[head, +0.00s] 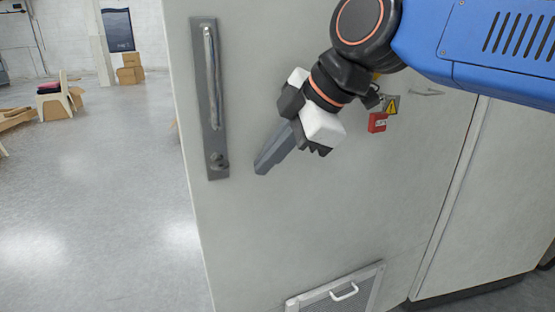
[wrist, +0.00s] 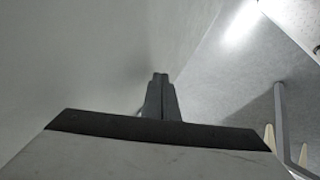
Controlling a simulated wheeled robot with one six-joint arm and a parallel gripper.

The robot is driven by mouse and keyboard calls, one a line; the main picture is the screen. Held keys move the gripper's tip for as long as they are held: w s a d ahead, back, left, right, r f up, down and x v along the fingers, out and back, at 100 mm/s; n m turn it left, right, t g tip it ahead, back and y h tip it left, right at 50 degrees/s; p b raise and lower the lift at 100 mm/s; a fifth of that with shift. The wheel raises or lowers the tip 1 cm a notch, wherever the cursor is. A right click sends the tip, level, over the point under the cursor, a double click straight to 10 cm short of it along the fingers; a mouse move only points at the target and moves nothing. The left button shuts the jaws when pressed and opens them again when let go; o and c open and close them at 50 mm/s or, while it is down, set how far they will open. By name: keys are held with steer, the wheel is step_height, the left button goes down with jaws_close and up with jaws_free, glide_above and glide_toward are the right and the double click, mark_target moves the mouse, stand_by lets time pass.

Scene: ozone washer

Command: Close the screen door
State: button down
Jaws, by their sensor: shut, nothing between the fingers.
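A mesh-screened panel (head: 370,287) with a light frame and a white handle (head: 343,292) is at the bottom of the head view, low on a large grey door (head: 270,230). Its lower part is cut off, and I cannot tell whether it is flush or ajar. My gripper (head: 262,167) is shut and empty in front of the large door, well above the screen panel. It points down and left, right of the long vertical handle plate (head: 212,130). In the wrist view the closed fingers (wrist: 160,90) point ahead along a plain grey surface. The screen panel does not show there.
A red tag (head: 377,122) and a yellow warning label (head: 391,104) are on the door near my wrist. A bar (wrist: 281,120) shows at the right of the wrist view. Open floor (head: 90,220) lies left, with a chair (head: 54,100) and boxes (head: 130,70) far back.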

steer(key=shift+w+a, duration=0.15)
steer(key=shift+w, duration=0.25)
